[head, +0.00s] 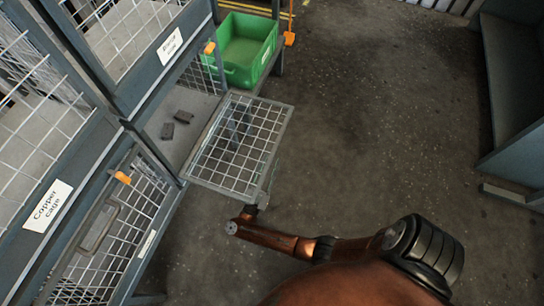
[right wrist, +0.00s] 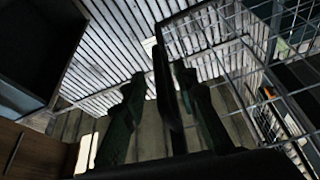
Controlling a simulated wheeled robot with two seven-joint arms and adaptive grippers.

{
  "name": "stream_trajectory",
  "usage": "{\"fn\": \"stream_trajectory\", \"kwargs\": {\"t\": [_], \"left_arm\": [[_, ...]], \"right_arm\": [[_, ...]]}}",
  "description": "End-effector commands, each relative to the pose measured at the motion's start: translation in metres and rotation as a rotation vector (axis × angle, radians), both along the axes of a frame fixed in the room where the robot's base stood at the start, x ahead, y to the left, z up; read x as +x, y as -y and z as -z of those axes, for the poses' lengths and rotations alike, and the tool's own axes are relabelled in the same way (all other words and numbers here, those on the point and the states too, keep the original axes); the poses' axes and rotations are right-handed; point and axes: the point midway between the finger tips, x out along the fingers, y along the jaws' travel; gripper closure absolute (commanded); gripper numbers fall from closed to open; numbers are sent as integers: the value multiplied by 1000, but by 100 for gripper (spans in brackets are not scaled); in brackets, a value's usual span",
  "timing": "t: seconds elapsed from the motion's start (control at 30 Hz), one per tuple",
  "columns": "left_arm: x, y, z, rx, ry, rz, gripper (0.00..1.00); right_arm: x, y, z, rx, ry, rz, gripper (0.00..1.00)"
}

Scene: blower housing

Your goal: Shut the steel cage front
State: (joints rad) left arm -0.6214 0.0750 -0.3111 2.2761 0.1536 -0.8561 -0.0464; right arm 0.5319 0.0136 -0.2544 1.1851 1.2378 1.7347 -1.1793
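A mesh cage front (head: 240,145) with a grey frame stands swung open from the rack in the head view. Its cage's label is not clearly readable, so I cannot confirm it is the steel one. Two dark blocks (head: 176,124) lie on the cage floor. My right gripper (head: 258,196) is at the front's near, lower corner, partly hidden behind the frame. In the right wrist view its fingers (right wrist: 162,88) are apart, with a dark upright bar (right wrist: 162,80) between them. A gap shows beside the left finger. The mesh (right wrist: 265,75) is at the right. My left gripper is not in view.
A cage front (head: 115,225) with a handle and an orange catch (head: 122,178) is below the Copper cage label (head: 47,206). A green bin (head: 243,50) stands beyond the open front. A grey cabinet (head: 510,90) is at the right. The floor between is clear.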

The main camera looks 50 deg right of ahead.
Motion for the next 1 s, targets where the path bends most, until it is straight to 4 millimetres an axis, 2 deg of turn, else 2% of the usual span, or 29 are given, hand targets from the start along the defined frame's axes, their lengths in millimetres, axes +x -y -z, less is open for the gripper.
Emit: {"fn": "stream_trajectory", "kwargs": {"t": [0.2, 0.53, 0.9, 1.0], "left_arm": [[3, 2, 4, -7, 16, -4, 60], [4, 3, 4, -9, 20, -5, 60], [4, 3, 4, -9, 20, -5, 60], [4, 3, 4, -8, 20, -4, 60]], "right_arm": [[6, 20, -7, -1, -1, -1, 73], [8, 23, -9, 0, -2, -2, 73], [8, 23, -9, 0, -2, -2, 98], [8, 23, -9, 0, -2, -2, 100]]}}
